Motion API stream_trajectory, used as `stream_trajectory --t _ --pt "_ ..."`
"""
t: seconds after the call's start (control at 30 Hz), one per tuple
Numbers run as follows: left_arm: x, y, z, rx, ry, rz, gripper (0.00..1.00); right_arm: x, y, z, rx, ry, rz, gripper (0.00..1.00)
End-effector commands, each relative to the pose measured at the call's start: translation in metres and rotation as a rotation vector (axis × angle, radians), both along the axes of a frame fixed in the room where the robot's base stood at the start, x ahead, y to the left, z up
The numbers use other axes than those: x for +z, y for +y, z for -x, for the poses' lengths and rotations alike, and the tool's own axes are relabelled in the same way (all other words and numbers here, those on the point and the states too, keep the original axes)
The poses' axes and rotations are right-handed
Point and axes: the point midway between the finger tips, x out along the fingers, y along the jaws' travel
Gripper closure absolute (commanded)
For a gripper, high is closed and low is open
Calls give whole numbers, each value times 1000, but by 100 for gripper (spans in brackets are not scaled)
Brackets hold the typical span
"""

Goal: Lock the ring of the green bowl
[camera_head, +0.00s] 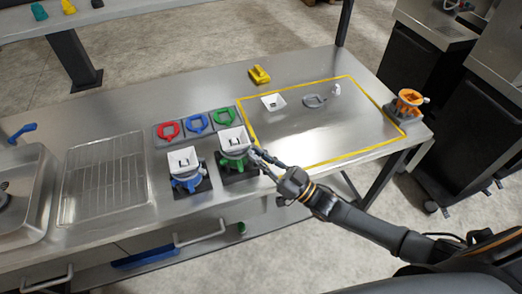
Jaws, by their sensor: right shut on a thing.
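The green bowl (236,163) stands on a dark base near the middle of the table's front part, with a white square-topped part (233,139) seated upright on it. My right gripper (254,153) is at the right side of the green bowl, just below the white top. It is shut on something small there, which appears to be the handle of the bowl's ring. The fingers hide most of that handle, and the ring's exact turn cannot be told. My left gripper is not in view.
A blue bowl (188,184) with a white top stands close on the left. Red (169,130), blue (197,122) and green (223,116) ring-shaped pieces lie behind. A yellow-outlined area holds a white part (272,101) and a grey ring (315,101). An orange unit (408,102) stands at the right edge.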

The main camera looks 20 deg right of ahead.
Motion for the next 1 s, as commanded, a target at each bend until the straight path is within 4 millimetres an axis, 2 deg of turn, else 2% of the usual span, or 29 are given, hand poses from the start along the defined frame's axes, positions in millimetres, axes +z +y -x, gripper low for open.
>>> stream_trajectory --t 0.1,0.3,0.7,1.0 --pt "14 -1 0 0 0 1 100 3 8 7 -96 7 -9 100" --pt "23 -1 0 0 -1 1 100 2 18 13 -264 7 -9 100" --pt "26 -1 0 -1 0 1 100 0 34 18 -505 2 -4 100" --pt "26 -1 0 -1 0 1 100 0 38 19 -565 0 0 100"
